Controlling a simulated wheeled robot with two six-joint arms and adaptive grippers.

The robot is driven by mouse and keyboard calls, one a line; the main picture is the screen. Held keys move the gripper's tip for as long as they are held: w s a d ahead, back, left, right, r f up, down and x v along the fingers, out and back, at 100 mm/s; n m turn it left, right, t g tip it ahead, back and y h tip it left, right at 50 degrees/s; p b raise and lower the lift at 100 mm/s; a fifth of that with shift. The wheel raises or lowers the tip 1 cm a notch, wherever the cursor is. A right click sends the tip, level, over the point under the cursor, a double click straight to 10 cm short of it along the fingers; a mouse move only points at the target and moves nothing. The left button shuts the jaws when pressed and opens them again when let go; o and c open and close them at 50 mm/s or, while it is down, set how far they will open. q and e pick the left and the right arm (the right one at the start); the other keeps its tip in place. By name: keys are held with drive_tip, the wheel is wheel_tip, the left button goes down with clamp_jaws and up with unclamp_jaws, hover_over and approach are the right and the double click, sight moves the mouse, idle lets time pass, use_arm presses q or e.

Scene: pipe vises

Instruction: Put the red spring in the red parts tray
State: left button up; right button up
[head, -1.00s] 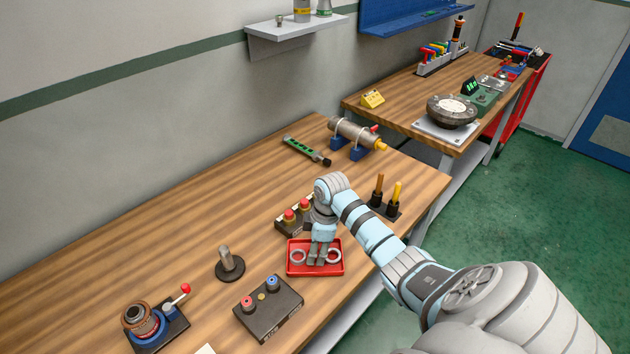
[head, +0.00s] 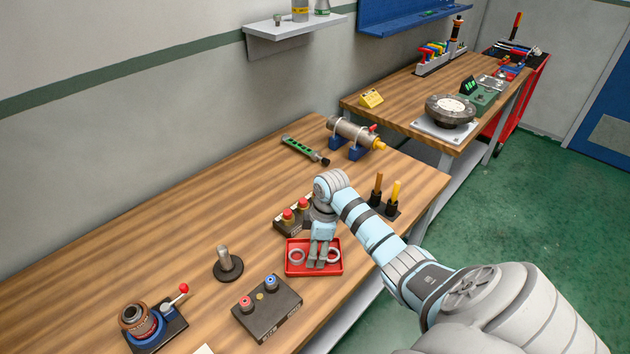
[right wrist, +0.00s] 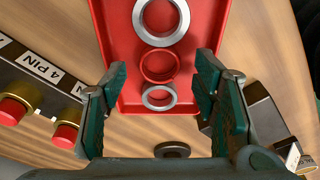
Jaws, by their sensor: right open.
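The red parts tray (head: 298,272) lies on the near workbench in the head view. It also shows in the right wrist view (right wrist: 124,55). A thin red ring, which looks like the red spring (right wrist: 145,66), lies in the tray between a large silver ring (right wrist: 141,20) and a smaller silver ring (right wrist: 146,97). My right gripper (head: 317,264) points down over the tray. In the right wrist view its open fingers (right wrist: 160,72) stand on either side of the red spring, apart from it. In the head view my right gripper hides the red spring. My left gripper is not in view.
A black block with red knobs (head: 283,226) stands close behind the tray. A dark box with a red and a blue knob (head: 267,308) is at its front left. Two upright handles (head: 384,198) stand to the right.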

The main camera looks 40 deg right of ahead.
wheel_tip(320, 180, up, 11)
drive_tip(key=s+d+p, duration=0.1)
drive_tip(key=shift+d, duration=0.15)
